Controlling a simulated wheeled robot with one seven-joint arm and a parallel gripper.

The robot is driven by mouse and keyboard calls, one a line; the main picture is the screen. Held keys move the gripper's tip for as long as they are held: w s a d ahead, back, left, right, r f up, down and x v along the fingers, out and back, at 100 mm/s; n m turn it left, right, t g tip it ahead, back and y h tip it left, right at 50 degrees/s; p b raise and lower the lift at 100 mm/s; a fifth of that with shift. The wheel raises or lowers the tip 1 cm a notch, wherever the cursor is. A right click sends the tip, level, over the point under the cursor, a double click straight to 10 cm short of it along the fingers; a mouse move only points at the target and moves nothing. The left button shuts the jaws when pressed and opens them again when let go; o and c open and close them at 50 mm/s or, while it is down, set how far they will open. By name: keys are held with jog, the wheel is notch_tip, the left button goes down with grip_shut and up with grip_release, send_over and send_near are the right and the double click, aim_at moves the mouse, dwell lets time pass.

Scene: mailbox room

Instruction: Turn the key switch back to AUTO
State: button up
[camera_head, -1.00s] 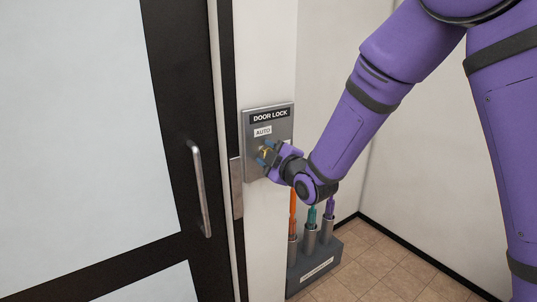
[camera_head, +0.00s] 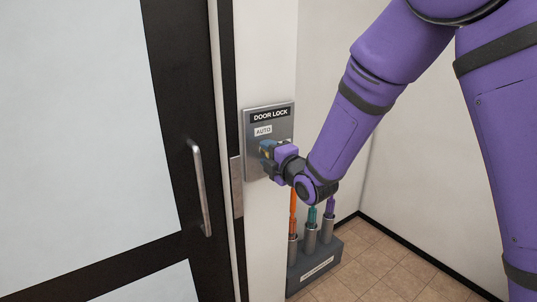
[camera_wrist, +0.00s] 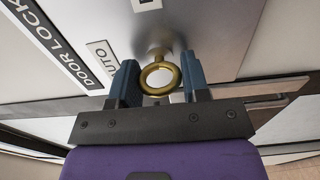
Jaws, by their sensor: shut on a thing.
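The grey key-switch plate (camera_head: 283,136) is on the wall beside the door, marked DOOR LOCK, with an AUTO label (camera_head: 263,131) at its upper left. The wrist view shows the plate (camera_wrist: 215,25) and the AUTO label (camera_wrist: 103,55) at close range. A brass key with a round ring bow (camera_wrist: 160,92) stands out from the plate. My gripper (camera_wrist: 160,72) is shut on the key, its blue fingers on either side of the ring. In the head view my gripper (camera_head: 266,150) covers most of the key. The key's exact angle is hard to tell.
A dark-framed glass door with a metal handle (camera_head: 200,188) is at the left. A grey holder (camera_head: 316,270) with several coloured-handled tools stands below the plate, under my wrist. Tiled floor (camera_head: 385,268) is open to the right.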

dwell(0.3)
jog(key=o, duration=0.9)
jog(key=shift+s, duration=0.1)
jog(key=v, duration=1)
jog(key=shift+s+d, duration=0.3)
